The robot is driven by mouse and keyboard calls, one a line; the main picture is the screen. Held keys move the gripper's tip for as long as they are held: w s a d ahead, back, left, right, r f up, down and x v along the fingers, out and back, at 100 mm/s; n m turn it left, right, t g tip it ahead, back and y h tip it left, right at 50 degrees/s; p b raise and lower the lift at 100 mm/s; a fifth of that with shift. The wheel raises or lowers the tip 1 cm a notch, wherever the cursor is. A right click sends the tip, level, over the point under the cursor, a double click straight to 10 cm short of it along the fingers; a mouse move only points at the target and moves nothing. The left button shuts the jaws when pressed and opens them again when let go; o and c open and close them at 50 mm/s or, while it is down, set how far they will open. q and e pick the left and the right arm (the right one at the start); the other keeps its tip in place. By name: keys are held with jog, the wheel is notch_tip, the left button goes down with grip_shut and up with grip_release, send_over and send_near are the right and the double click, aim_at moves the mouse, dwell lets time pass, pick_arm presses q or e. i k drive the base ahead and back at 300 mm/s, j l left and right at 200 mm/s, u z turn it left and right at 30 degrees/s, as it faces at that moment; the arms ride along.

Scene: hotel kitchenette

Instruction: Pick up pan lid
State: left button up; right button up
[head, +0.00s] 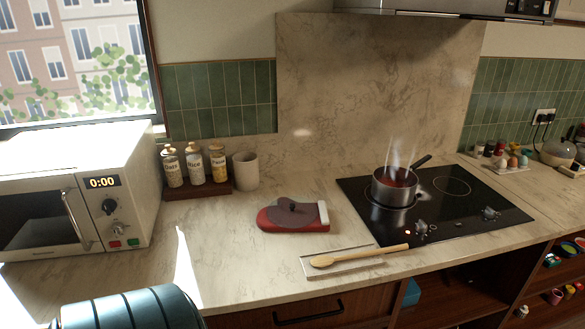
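The pan lid (283,221) appears as a grey-brown disc with a dark knob in the middle. It lies on a red oven mitt (265,222) with a pale cuff, on the counter in the middle of the head view. A steel pan (393,194) with a dark handle stands uncovered and upright on the black hob (460,213), with red contents and steam rising. Neither of my grippers is in view.
A wooden spoon (372,254) lies on a pale rest at the counter's front edge. A microwave (70,195), a rack of canisters (196,189) and a beige cup (246,171) stand left. A teal ribbed object (130,308) fills the lower left. Bare counter surrounds the mitt.

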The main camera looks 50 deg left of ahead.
aim_at(291, 211)
jog(key=u, duration=1.7)
